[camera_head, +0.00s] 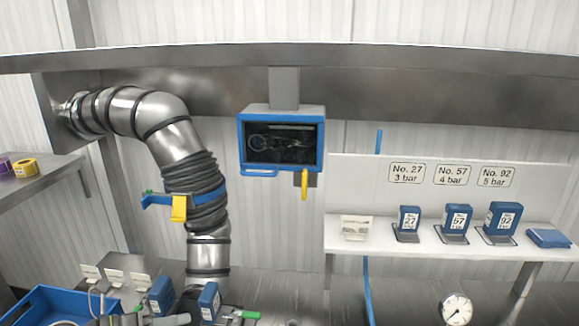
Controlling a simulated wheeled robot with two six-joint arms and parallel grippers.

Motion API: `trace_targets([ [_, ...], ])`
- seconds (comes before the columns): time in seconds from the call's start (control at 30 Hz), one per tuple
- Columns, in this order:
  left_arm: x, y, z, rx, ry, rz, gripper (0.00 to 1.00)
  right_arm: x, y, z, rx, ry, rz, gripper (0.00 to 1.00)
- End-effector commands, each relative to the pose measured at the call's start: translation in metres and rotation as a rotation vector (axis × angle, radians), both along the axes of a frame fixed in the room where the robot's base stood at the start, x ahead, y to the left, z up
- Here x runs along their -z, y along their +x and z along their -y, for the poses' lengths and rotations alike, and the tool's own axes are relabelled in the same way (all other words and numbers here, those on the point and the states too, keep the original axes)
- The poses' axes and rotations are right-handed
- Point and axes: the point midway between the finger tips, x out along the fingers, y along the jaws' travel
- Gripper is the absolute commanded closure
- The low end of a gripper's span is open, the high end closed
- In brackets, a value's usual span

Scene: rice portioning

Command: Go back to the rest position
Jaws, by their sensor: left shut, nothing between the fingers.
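I cannot make out either of my grippers in the head view. No fingers or jaws show clearly. The bottom edge cuts off a crowded group of parts at the lower left, and I cannot tell whether any part of a gripper is among them.
A steel pipe (178,138) with a blue-and-yellow lever (179,208) bends down from the left. A screen (283,140) hangs centrally. A white shelf (380,232) holds blue numbered blocks (455,221). A blue crate (48,300) and a gauge (456,309) are low down.

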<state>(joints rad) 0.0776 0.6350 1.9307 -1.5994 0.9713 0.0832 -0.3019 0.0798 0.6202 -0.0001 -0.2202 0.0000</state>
Motion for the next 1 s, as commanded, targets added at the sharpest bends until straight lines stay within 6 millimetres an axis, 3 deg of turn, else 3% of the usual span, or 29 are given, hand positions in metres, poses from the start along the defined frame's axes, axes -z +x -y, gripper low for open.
trace_targets([
  [0.1,-0.030,-0.003,0.011,-0.099,-0.251,0.062,1.00,0.000,0.000,-0.001,0.000,0.001,0.000,1.00],
  [0.23,-0.060,-0.004,0.004,-0.244,-0.520,0.100,1.00,0.000,0.000,-0.001,0.001,0.002,0.000,1.00],
  [0.37,-0.079,-0.008,-0.019,-0.420,-0.775,0.105,1.00,0.000,0.000,-0.001,0.000,0.002,0.000,1.00],
  [0.5,-0.081,-0.015,-0.054,-0.643,-1.029,0.068,1.00,0.000,0.001,-0.001,0.000,0.002,0.000,1.00],
  [0.67,-0.058,-0.031,-0.097,-0.932,-1.280,-0.028,1.00,0.000,0.001,-0.001,0.000,0.002,0.001,1.00],
  [0.77,-0.032,-0.047,-0.118,-1.126,-1.409,-0.118,1.00,0.000,0.001,-0.001,0.000,0.001,0.001,1.00],
  [0.9,0.014,-0.080,-0.136,-1.410,-1.544,-0.283,1.00,0.000,0.002,-0.001,0.000,0.001,0.002,1.00],
  [1.0,0.051,-0.109,-0.138,-1.616,-1.603,-0.430,1.00,0.000,0.002,-0.001,0.000,0.001,0.002,1.00],
])
